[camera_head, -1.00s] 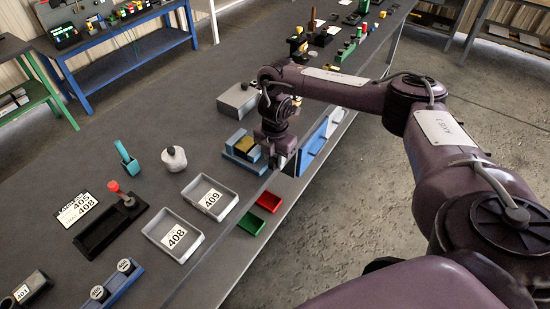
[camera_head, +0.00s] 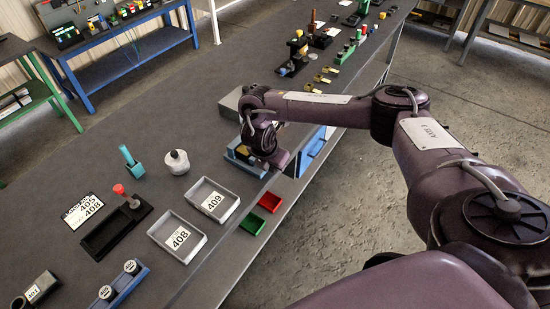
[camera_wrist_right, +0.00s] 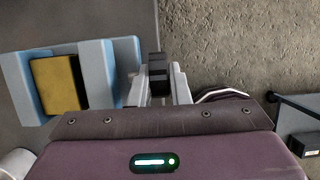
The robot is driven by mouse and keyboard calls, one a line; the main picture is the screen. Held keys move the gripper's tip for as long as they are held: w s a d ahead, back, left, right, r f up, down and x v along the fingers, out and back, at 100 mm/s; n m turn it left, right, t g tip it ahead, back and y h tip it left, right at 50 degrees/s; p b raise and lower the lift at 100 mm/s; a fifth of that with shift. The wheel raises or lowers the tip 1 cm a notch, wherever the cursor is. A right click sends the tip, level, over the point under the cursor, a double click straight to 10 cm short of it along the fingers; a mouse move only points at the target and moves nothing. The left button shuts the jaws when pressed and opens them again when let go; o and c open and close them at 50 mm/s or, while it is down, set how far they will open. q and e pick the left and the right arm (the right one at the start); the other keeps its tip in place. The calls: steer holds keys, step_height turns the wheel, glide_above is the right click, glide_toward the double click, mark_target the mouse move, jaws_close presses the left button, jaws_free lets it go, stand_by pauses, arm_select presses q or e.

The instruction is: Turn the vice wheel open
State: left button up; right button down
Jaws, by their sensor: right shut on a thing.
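The vice is a light blue block with two upright jaws and a yellow piece between them. It sits at the bench's front edge, partly hidden behind my right arm in the head view (camera_head: 234,153). In the right wrist view the vice (camera_wrist_right: 97,75) is at left, with its yellow piece (camera_wrist_right: 56,82) in full sight. My right gripper (camera_wrist_right: 160,88) is just right of the vice, beyond its outer jaw. Its fingers are shut on a dark part, apparently the vice wheel (camera_wrist_right: 157,65), seen edge-on. The wheel is hidden in the head view. My left gripper is not in view.
Grey trays 409 (camera_head: 212,201) and 408 (camera_head: 177,237) stand left of the vice. A white round jar (camera_head: 176,162) and a teal holder (camera_head: 131,160) are behind them. A grey box (camera_head: 230,104) stands beyond the vice.

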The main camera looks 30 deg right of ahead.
steer(key=t+h+p, duration=0.1)
steer(key=h, duration=0.1)
steer(key=a+h+p, duration=0.1)
steer(key=h+p, duration=0.1)
steer(key=shift+s+t+h, duration=0.15)
steer(key=shift+t+h, duration=0.15)
steer(key=shift+t, duration=0.1)
steer(key=shift+s+a+f+t+h+p, duration=0.1)
steer(key=shift+f+t+h+p, duration=0.1)
steer(key=shift+h+p, duration=0.35)
steer(key=shift+f+t+h+p, duration=0.1)
steer(key=shift+t+h+p, duration=0.1)
steer(key=shift+h+p, duration=0.35)
steer(key=shift+f+t+h, duration=0.15)
steer(key=shift+t+h, duration=0.15)
steer(key=shift+h, duration=0.5)
steer(key=shift+f+t+h, duration=0.2)
steer(key=shift+t+h, duration=0.3)
steer(key=shift+h, duration=0.4)
steer(key=c, duration=1.4)
jaws_free()
steer(key=shift+o, duration=0.2)
